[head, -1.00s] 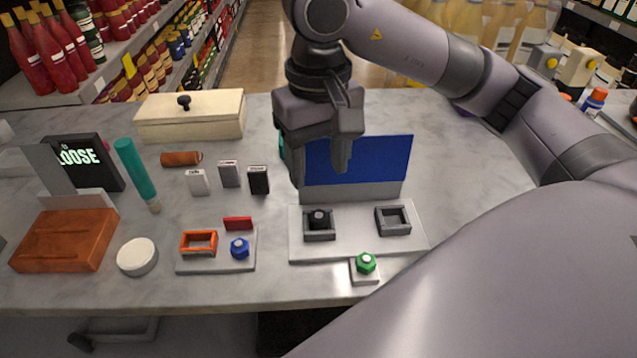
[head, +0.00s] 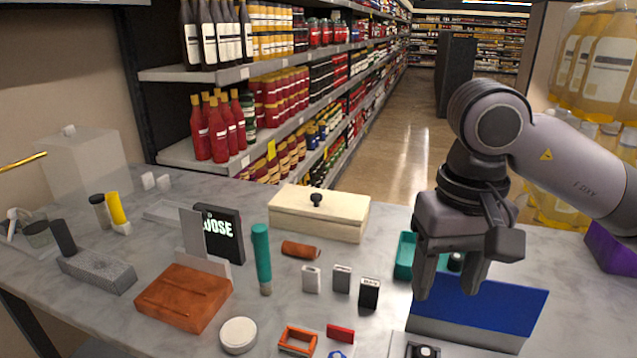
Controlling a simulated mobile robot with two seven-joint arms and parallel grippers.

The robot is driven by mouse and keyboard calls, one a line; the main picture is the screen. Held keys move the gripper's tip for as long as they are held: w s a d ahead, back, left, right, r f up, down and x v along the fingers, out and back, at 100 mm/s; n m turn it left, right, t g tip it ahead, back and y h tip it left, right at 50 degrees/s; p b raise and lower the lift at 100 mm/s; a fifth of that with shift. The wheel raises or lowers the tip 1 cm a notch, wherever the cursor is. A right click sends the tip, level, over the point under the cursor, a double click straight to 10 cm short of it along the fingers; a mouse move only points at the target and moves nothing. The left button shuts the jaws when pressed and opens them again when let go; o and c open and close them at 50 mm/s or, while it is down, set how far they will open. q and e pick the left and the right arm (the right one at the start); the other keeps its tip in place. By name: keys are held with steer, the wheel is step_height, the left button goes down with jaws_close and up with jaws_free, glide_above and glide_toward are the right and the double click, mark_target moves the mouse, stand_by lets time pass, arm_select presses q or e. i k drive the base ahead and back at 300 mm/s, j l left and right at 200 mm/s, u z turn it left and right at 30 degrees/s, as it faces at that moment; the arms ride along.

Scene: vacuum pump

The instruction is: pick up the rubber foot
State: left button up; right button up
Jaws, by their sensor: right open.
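I cannot tell for certain which thing is the rubber foot. A small black round piece (head: 423,351) sits in a grey square holder at the bottom edge of the head view, partly cut off. Another small dark piece (head: 455,262) is in the teal bin (head: 405,257) behind my right gripper, partly hidden. My right gripper (head: 447,287) points down with its fingers apart and nothing between them. It hangs in front of the left part of the blue panel (head: 500,307), above the counter. My left gripper is not in view.
A cream lidded box (head: 320,212) stands behind several small boxes (head: 341,279). A teal cylinder (head: 262,258), a brown block (head: 184,297), a black display (head: 220,234) and a white disc (head: 238,335) stand further left. A purple object (head: 610,248) is at the right.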

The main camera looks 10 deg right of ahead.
mark_target(455, 260)
steer(key=k, duration=1)
